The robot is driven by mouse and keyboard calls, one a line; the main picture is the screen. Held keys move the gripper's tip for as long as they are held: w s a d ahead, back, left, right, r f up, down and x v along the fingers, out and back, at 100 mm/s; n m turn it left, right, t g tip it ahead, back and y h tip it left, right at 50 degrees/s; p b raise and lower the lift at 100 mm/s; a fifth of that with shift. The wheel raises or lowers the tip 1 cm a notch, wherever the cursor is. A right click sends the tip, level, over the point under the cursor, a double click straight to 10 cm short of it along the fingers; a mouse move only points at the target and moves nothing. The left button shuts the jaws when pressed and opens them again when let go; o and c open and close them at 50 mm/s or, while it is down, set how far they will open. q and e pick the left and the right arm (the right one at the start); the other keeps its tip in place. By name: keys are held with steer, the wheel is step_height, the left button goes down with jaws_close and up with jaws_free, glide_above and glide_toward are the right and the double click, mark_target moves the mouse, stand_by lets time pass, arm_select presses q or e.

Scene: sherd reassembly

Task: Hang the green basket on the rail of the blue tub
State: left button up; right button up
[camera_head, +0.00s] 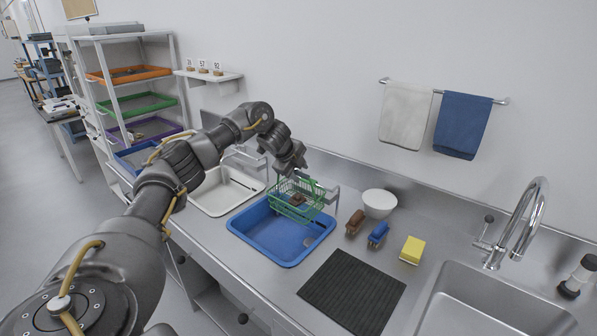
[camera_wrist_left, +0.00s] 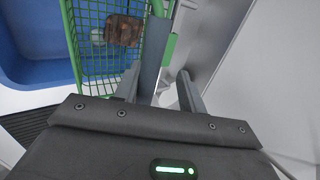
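The green wire basket (camera_head: 294,200) is over the back part of the blue tub (camera_head: 262,250), by the tub's grey rail (camera_head: 334,197). A brown lump lies in the basket; it also shows in the left wrist view (camera_wrist_left: 124,30), inside the green mesh (camera_wrist_left: 88,55). My left gripper (camera_head: 302,174) is just above the basket's back right side. In the left wrist view its fingers (camera_wrist_left: 160,75) stand apart, with a green bar and a grey bar close to the tips. Whether the basket's hooks sit on the rail is hidden. My right gripper is not in view.
A white basin (camera_head: 226,194) stands left of the tub. To the right are a white bowl (camera_head: 380,202), a brown brush-like object (camera_head: 355,222), a blue one (camera_head: 378,234) and a yellow sponge (camera_head: 412,250).

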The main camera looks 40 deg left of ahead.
arm_select(q)
steer(key=v, duration=1)
steer(key=shift+s+r, duration=0.25)
steer(key=shift+r, duration=0.1)
